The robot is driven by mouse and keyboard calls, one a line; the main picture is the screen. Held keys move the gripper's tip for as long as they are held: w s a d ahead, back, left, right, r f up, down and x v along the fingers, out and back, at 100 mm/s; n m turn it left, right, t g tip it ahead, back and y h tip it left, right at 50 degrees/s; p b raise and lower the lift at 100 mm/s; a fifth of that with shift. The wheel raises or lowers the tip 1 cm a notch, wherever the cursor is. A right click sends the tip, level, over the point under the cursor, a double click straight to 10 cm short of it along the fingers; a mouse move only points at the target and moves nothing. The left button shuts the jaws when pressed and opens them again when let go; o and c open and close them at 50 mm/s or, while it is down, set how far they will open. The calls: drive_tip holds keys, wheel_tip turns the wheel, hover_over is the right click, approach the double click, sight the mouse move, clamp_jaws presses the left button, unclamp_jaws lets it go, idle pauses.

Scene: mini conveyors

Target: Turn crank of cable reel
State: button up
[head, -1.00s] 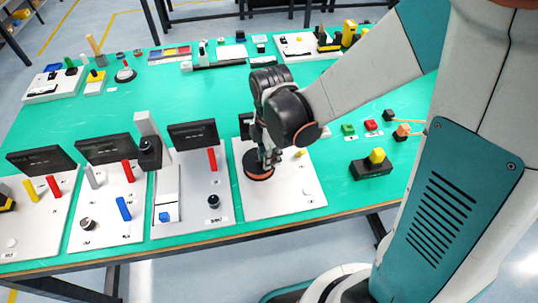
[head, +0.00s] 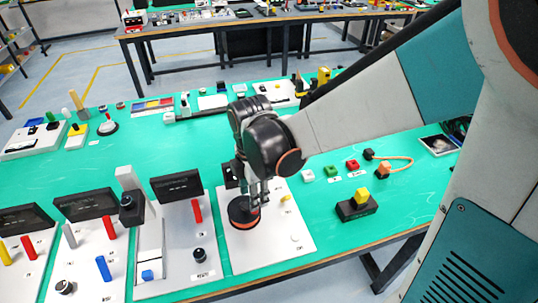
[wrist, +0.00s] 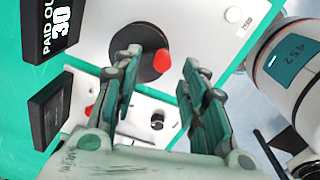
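The cable reel is a dark disc (head: 238,218) with an orange-red rim on a white panel (head: 270,240). In the wrist view the black disc (wrist: 144,73) carries a red-orange crank knob (wrist: 153,63) on its face. My gripper (head: 251,200) points down just over the reel in the head view and hides part of it. In the wrist view my gripper (wrist: 161,65) is open, one finger on each side of the knob, with gaps visible. I cannot tell how deep the fingertips reach beside the knob.
A display reading "PAID OUT 30" (wrist: 58,28) stands by the reel. Left are panels with a red lever (head: 196,211), a blue lever (head: 103,268) and a black knob (head: 200,254).

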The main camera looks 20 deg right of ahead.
wheel_tip(320, 180, up, 7)
drive_tip(key=shift+s+r, duration=0.15)
drive_tip(key=shift+s, duration=0.2)
drive_tip(key=s+d+r+m+t, duration=0.5)
drive_tip(key=s+d+m+t, duration=0.1)
drive_tip(key=m, duration=1.3)
drive_tip(key=s+d, duration=0.1)
drive_tip(key=s, duration=0.1)
drive_tip(key=shift+s+d+r+m+t, duration=0.15)
drive_tip(key=shift+s+d+m+t, duration=0.15)
drive_tip(key=shift+d+m+t, duration=0.1)
